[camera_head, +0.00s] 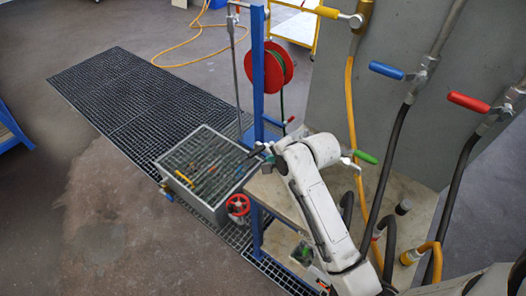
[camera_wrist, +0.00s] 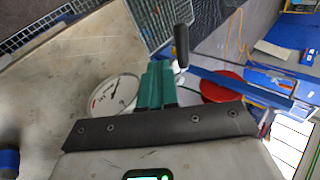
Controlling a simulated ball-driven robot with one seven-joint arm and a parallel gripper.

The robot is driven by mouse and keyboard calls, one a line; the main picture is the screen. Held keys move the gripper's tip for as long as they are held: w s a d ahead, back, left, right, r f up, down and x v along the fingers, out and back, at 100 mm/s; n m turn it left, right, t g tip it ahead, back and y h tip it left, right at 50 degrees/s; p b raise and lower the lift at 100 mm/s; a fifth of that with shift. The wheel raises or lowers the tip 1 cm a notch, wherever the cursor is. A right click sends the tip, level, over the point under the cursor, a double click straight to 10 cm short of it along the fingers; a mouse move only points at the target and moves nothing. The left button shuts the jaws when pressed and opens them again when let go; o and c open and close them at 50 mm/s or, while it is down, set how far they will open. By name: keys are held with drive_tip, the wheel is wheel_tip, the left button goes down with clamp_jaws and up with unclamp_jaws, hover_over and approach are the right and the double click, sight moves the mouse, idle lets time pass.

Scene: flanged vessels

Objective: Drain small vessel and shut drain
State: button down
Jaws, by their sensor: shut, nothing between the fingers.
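My gripper (camera_head: 268,156) is at the end of my white arm, over the near end of the bench beside the blue post. In the wrist view its teal fingers (camera_wrist: 156,84) are together with nothing between them. A black lever handle (camera_wrist: 181,46) stands just beyond and right of the fingertips, apart from them as far as I can see. A round white dial gauge (camera_wrist: 115,94) is left of the fingers. I cannot make out the small vessel's body or tell which handle is its drain; my arm hides part of the bench.
A grey metal box (camera_head: 212,207) with loose tools stands on the floor grating (camera_head: 130,90), a red handwheel (camera_head: 238,205) at its corner. Green (camera_head: 366,157), blue (camera_head: 386,70) and red (camera_head: 468,102) hose valve handles are to the right. A red hose reel (camera_head: 278,68) hangs behind.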

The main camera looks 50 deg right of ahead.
sight(261, 149)
drive_tip(key=shift+w+d+f+p, duration=0.1)
drive_tip(key=shift+w+f+p, duration=0.15)
drive_tip(key=shift+w, duration=0.5)
drive_tip(key=shift+w+d+f+p, duration=0.15)
drive_tip(key=shift+w+f, duration=0.2)
drive_tip(key=shift+w, duration=0.45)
drive_tip(key=shift+w+d+f+p, duration=0.15)
drive_tip(key=shift+w+f, duration=0.15)
drive_tip(key=shift+w, duration=0.45)
drive_tip(key=shift+w+a, duration=0.1)
